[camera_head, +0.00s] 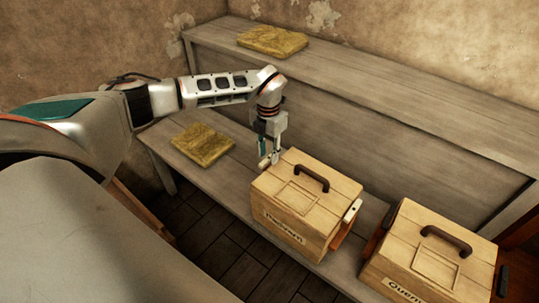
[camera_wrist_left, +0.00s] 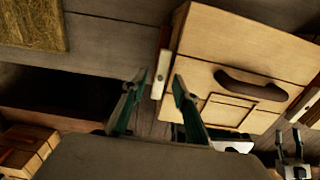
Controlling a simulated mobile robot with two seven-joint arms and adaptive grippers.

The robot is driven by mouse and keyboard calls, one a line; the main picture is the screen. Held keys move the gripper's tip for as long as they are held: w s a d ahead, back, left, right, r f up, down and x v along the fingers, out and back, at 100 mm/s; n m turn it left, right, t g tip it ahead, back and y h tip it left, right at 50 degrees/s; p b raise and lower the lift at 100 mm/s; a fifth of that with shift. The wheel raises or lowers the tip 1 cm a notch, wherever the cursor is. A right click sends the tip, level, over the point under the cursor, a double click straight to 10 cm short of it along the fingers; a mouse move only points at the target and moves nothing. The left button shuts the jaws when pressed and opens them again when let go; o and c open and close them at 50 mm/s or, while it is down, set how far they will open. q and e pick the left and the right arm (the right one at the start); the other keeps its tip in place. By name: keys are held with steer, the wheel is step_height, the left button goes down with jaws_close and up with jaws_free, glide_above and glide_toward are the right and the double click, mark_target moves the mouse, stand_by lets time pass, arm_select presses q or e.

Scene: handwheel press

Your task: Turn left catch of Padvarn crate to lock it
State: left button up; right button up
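The Padvarn crate (camera_head: 285,205), a pale wooden box with a dark handle on its lid, stands on the low bench. It fills the upper right of the left wrist view (camera_wrist_left: 215,48). Its left catch (camera_wrist_left: 162,70), a small whitish bar, lies along the crate's left side. My left gripper (camera_head: 268,160) points down beside that side. In the wrist view its green fingers (camera_wrist_left: 158,84) are apart, with the catch showing between their tips; contact cannot be told. A pale and dark gripper-like shape at the lower right, probably my right gripper (camera_wrist_left: 291,150), is too small to read.
A second crate (camera_head: 425,255), its label partly cut off, stands close on the right. One yellowish slab (camera_head: 202,145) lies on the bench to the left. Another slab (camera_head: 272,41) lies on the higher shelf (camera_head: 400,90) behind. The bench between near slab and crate looks clear.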

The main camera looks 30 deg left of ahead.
arm_select(q)
steer(key=shift+f, duration=0.45)
jaws_close()
arm_select(e)
steer(key=shift+w+r, duration=0.2)
steer(key=shift+w, duration=0.25)
